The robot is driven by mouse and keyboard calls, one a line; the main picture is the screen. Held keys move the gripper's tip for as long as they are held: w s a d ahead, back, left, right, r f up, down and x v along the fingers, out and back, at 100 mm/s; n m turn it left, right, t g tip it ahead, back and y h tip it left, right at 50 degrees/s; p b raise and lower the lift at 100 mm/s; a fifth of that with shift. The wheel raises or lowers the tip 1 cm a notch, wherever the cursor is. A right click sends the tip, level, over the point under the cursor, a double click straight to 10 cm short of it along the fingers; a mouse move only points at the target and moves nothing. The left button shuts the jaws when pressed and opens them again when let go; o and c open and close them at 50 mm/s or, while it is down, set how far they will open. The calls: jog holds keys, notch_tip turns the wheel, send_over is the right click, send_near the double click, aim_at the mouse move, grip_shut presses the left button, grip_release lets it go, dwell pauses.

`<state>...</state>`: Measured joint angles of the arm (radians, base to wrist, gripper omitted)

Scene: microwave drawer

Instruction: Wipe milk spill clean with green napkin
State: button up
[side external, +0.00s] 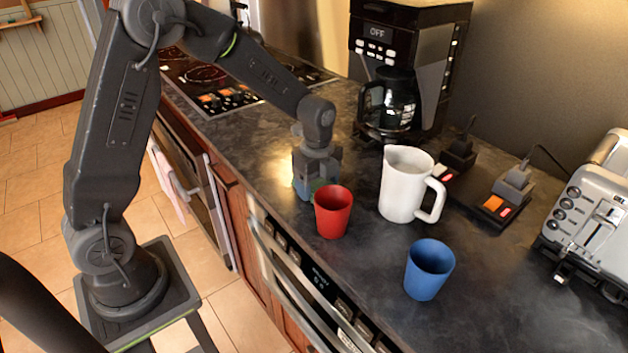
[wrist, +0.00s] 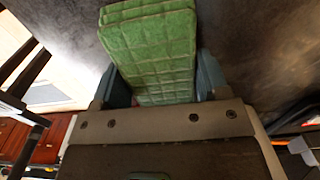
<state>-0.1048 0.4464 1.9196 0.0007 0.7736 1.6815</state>
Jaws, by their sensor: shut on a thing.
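My gripper (wrist: 166,92) is shut on the green napkin (wrist: 150,45), which looks like a thick, quilted pad between the two blue-grey fingers in the wrist view. In the side external view my gripper (side external: 312,188) points down at the dark counter, just behind and left of the red cup. I cannot tell whether the napkin touches the counter. No milk spill is clearly visible in either view; a pale glare lies on the counter left of my gripper.
A red cup (side external: 333,212) stands very close to my gripper. A white pitcher (side external: 402,184) and a blue cup (side external: 428,270) stand to the right. A coffee maker (side external: 430,60) is behind, a toaster (side external: 592,205) at far right. The counter (side external: 235,150) left of my gripper is clear.

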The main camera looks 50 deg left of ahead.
aim_at(286, 166)
jog(key=shift+s+d, duration=0.1)
jog(key=shift+d, duration=0.75)
jog(key=shift+a, duration=1.4)
jog(key=shift+a+f, duration=0.1)
jog(key=shift+a, duration=5.6)
jog(key=shift+d, duration=7.05)
jog(key=shift+a, duration=4.85)
